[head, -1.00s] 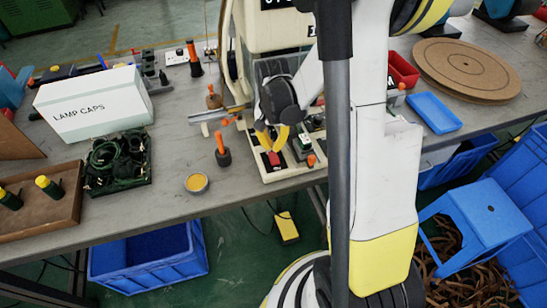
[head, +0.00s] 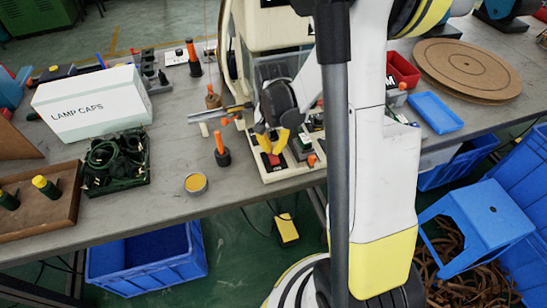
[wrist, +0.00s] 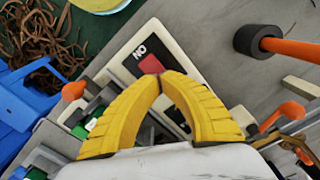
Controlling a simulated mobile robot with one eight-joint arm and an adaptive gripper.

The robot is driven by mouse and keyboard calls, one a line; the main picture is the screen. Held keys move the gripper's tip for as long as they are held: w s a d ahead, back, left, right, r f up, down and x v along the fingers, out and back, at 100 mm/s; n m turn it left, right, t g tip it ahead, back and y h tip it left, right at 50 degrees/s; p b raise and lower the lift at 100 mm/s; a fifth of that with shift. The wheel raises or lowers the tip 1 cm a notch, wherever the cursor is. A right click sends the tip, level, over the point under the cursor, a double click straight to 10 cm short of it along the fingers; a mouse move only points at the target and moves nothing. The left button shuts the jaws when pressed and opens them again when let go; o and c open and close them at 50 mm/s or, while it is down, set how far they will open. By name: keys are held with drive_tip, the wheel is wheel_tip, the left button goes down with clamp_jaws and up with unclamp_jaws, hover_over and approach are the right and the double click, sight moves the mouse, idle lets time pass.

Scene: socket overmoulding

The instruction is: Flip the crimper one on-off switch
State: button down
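The crimper (head: 270,38) is a cream machine standing on the grey bench. Its cream base carries a black switch plate with a red rocker switch (head: 274,159). In the wrist view the red switch (wrist: 150,64) sits beside a white "ON" label. My gripper (head: 270,150) has yellow fingers and hangs just above the switch plate. In the wrist view my gripper (wrist: 159,77) has its fingertips together, with nothing visible between them, close to the near edge of the red switch. I cannot tell whether they touch it. The fingers hide part of the plate.
Orange-tipped levers and a green switch (wrist: 96,126) stand close beside the fingers. An orange-handled tool (head: 221,151) and a yellow-topped tin (head: 196,183) stand left of the base. The white lamp caps box (head: 90,103) is farther left.

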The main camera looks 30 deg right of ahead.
drive_tip(key=shift+f+b, duration=0.75)
drive_tip(key=shift+f, duration=0.15)
drive_tip(key=shift+r, duration=0.1)
idle(0.3)
drive_tip(key=shift+r+p, duration=2.6)
drive_tip(key=shift+r, duration=0.85)
drive_tip(key=s+a+r+n+t, duration=0.3)
drive_tip(key=s+a+r+n, duration=0.1)
drive_tip(key=r, duration=0.4)
drive_tip(key=s+a+r+n+t, duration=0.4)
drive_tip(key=s+a+r+n, duration=0.1)
drive_tip(key=a+r, duration=0.4)
drive_tip(key=shift+s+a, duration=0.25)
drive_tip(key=shift+s, duration=0.65)
